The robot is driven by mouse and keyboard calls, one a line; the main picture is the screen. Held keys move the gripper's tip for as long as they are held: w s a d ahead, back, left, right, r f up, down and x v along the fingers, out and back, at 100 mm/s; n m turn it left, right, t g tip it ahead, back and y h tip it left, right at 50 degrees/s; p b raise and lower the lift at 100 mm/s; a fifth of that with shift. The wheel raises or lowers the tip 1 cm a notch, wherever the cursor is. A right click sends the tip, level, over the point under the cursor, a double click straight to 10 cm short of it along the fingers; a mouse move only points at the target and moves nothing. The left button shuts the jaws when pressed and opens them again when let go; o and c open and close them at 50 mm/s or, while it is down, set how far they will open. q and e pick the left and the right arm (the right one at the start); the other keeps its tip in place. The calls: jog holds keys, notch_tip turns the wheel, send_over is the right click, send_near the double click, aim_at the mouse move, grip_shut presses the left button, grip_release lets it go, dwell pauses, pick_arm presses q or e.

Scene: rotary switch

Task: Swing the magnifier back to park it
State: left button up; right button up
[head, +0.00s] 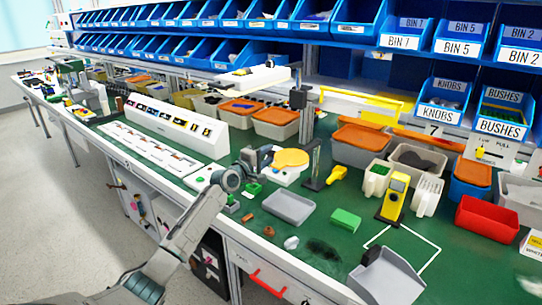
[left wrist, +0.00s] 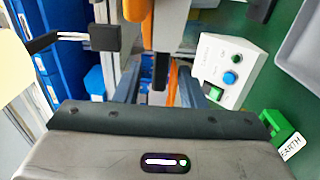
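A round orange disc (head: 290,158), which looks like the magnifier's head, stands out over a white switch box beside a black post (head: 315,165). I cannot make out a lens. My left gripper (head: 262,160) is at the disc's left side in the head view, partly hidden by its own wrist. In the left wrist view its two fingers (left wrist: 160,92) are spread apart. An orange strip (left wrist: 172,90) shows between them; I cannot tell whether it is the disc's edge or a lid behind. Contact is not clear. My right gripper is out of view.
The white switch box (left wrist: 222,70) has green and blue buttons. Lidded bins (head: 275,122) line the back. A white lamp-like panel (head: 250,79) hangs above.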

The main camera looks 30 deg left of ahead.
pick_arm(q)
jog(key=shift+w+d, duration=0.1)
jog(key=shift+w, duration=1.05)
jog(key=shift+c, duration=0.5)
grip_shut()
